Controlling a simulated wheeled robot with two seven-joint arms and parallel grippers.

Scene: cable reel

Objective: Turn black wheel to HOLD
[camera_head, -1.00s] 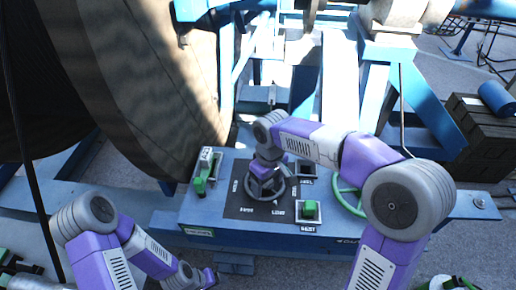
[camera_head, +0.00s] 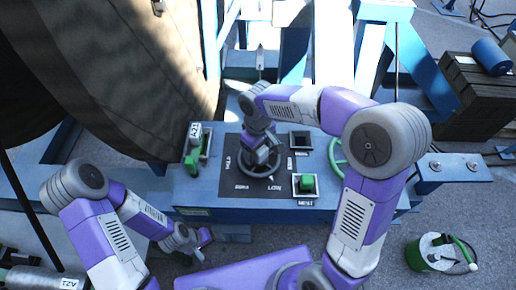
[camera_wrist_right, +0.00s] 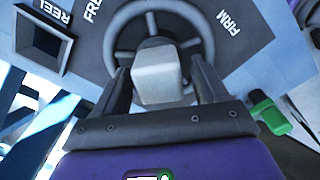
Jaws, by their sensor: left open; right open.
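The black wheel (camera_head: 259,176) lies on a dark label plate on the blue console. In the right wrist view its dark rim (camera_wrist_right: 204,28) and spokes surround a light grey block (camera_wrist_right: 158,75) at the centre. My right gripper (camera_head: 265,157) is down over the wheel. Its open fingers (camera_wrist_right: 160,88) stand on both sides of the grey block; I cannot tell whether they touch it. FREE and FIRM show by the rim there. The small label at the plate's left is hard to read. My left gripper (camera_head: 203,240) is open and empty in front of the console.
A green lever (camera_head: 191,161) stands left of the wheel and a green button (camera_head: 306,182) right of it. A green wheel (camera_head: 337,160) is partly behind my right arm. A huge reel (camera_head: 110,70) fills the back left. A green bucket (camera_head: 430,257) stands on the floor at right.

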